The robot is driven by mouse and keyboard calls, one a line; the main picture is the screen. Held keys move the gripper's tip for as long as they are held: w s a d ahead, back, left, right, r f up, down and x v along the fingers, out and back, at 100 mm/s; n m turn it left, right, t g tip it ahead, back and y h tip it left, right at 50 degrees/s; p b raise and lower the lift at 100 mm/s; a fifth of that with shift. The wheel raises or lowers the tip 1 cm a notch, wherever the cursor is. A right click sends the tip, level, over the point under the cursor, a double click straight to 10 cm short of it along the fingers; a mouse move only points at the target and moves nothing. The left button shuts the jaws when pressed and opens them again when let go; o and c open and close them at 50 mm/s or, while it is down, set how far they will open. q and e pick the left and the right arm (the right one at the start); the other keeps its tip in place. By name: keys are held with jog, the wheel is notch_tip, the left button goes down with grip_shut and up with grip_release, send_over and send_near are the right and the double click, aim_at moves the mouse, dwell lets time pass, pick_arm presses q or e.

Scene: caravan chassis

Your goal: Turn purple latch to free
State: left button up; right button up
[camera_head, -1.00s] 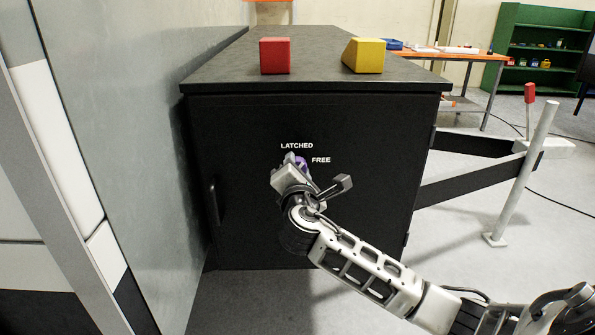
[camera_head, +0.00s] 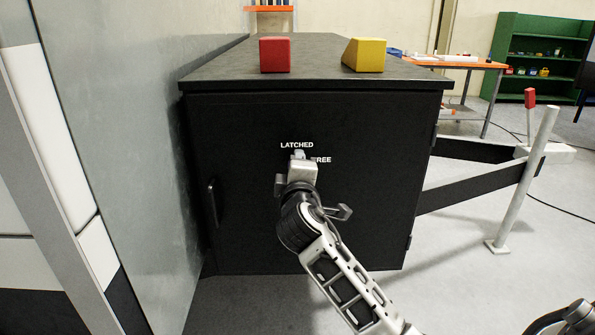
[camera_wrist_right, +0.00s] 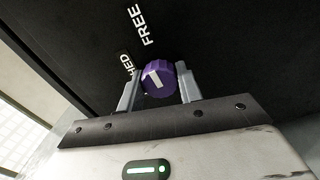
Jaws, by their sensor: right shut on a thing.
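The purple latch (camera_wrist_right: 158,80) is a round knob with a white mark on its face, set on the front of a black cabinet (camera_head: 230,120). In the right wrist view it sits between the two fingers of my right gripper (camera_wrist_right: 156,70), which is shut on it. In the head view my right gripper (camera_head: 299,156) covers the latch. The label LATCHED (camera_head: 297,145) is above the gripper, and the label FREE (camera_head: 322,160) is to its right, partly covered. I cannot tell which label the white mark points to. My left gripper is not in view.
A red block (camera_head: 275,55) and a yellow block (camera_head: 364,55) stand on the cabinet top. A door handle (camera_head: 212,203) is on the cabinet's left side. A grey wall panel (camera_head: 130,130) stands close on the left.

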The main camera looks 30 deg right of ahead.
jog(key=shift+m, duration=0.5)
jog(key=o, duration=1)
jog(key=shift+s, duration=0.1)
jog(key=b+v, duration=0.2)
jog(key=v, duration=1.3)
jog(key=shift+s+a, duration=0.15)
jog(key=shift+s, duration=0.2)
jog(key=s+a+f+m+g+y, duration=0.1)
jog(key=s+a+f+y, duration=0.3)
jog(key=f, duration=0.5)
jog(key=s+a+f+m+g+y, duration=0.2)
jog(key=s+a+f+m+y, duration=0.1)
jog(key=f, duration=0.7)
jog(key=s+a+f+m+g+y, duration=0.1)
jog(key=s+a+f+y, duration=0.4)
jog(key=f, duration=0.5)
jog(key=shift+s+a+f+m+g+y, duration=0.1)
jog(key=shift+s+a+m+g+y, duration=0.15)
jog(key=shift+m+y, duration=0.45)
